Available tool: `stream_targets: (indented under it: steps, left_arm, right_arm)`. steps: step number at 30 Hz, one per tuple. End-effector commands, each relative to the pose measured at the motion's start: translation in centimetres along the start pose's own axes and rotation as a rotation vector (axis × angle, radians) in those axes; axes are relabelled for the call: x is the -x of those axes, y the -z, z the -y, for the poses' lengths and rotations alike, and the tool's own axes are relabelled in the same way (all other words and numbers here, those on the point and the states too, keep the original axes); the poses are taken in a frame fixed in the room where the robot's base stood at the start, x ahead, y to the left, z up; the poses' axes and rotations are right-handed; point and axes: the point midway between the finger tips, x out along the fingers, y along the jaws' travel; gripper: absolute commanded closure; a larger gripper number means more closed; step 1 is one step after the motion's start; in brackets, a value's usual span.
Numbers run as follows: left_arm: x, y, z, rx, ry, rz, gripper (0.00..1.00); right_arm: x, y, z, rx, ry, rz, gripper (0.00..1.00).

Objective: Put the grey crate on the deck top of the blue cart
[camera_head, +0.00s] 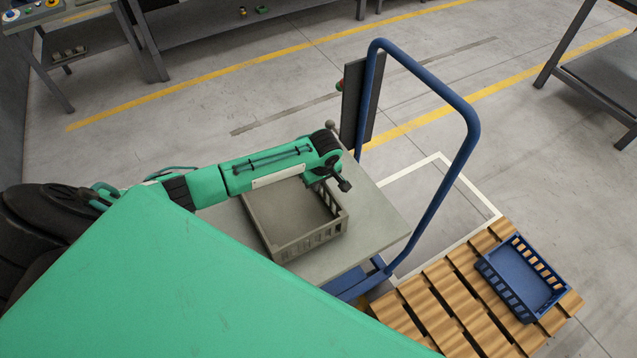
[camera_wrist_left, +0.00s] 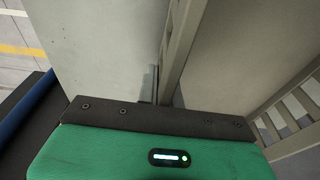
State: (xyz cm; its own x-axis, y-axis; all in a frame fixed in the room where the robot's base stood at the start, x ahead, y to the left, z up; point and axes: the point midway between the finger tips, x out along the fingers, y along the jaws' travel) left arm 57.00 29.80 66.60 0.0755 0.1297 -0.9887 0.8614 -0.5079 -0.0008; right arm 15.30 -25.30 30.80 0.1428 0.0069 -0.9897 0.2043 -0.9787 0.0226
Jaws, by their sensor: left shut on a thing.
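The grey crate (camera_head: 322,238) is upright over the grey deck top (camera_head: 385,222) of the blue cart (camera_head: 472,125). It looks to sit on the deck, though a small gap under it cannot be ruled out. My left gripper (camera_head: 338,184) reaches down to the crate's far side, and its fingers are mostly hidden in the head view. In the left wrist view the crate wall (camera_wrist_left: 183,50) runs into my left gripper (camera_wrist_left: 165,98), which is shut on it. The deck surface (camera_wrist_left: 100,45) shows left of the wall, the crate's inside right of it. My right gripper is not in view.
The cart's tall blue handle stands right of the crate, with a dark panel (camera_head: 358,105) near my left wrist. A blue crate (camera_head: 525,278) is on a wooden pallet (camera_head: 440,308) at the lower right. Benches stand at the back; the floor between is clear.

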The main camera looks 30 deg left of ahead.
Motion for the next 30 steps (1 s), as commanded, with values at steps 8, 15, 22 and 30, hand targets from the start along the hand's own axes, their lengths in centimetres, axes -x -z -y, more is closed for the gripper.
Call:
stream_targets:
  steps: [8,15,22,30]
  left_arm:
    - [-0.3,0.0,0.0,0.000,0.000,-0.001,0.79]
    - [-0.2,0.0,0.0,0.000,0.000,0.000,0.71]
    - [1.0,0.0,-0.1,-0.001,-0.002,0.001,0.71]
    - [6.5,0.1,-0.1,-0.001,-0.004,0.000,0.71]
  right_arm:
    - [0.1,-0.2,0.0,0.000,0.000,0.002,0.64]
    - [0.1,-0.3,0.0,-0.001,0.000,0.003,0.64]
    - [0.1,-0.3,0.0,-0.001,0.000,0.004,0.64]
    - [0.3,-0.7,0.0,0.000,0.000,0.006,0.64]
